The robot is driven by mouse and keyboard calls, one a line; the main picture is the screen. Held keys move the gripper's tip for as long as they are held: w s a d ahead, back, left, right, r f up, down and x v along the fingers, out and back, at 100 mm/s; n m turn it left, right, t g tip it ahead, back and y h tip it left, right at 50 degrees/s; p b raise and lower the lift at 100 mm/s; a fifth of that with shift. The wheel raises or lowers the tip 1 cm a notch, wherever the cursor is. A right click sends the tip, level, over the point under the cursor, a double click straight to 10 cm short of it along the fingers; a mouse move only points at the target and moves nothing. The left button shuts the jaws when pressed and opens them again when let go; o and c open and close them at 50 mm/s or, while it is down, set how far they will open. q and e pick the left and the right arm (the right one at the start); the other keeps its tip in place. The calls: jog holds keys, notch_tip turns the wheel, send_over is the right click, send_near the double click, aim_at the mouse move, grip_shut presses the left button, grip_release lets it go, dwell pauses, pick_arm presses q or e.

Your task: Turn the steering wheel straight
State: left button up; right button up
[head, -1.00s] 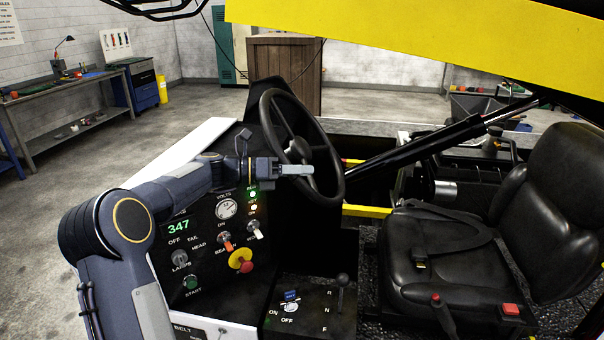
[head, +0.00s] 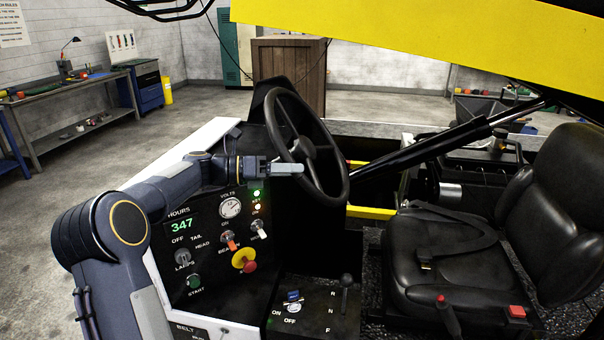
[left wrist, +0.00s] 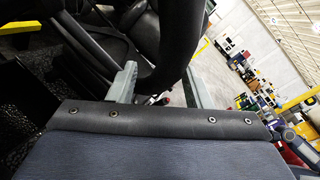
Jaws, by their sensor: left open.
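The black steering wheel (head: 330,178) stands tilted on its column above the dash, its hub and spokes facing the seat. My left gripper (head: 298,168) comes in from the left over the console and overlaps the lower left part of the rim. In the left wrist view the two grey fingers of my gripper (left wrist: 158,88) are apart, and the thick black rim (left wrist: 178,40) runs down between them. It is not clear whether either finger touches the rim. My right gripper is not in view.
The console panel (head: 182,226) with switches and a red and yellow knob (head: 244,261) lies below my left arm. A lever (head: 346,285) stands on the lower box. The black seat (head: 450,250) is at right. A yellow boom (head: 440,40) crosses overhead.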

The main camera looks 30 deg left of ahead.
pick_arm(q)
jog(key=v, duration=0.4)
jog(key=shift+a+b, duration=0.15)
jog(key=shift+b, duration=0.15)
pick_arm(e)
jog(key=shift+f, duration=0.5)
pick_arm(q)
jog(key=shift+s, duration=0.1)
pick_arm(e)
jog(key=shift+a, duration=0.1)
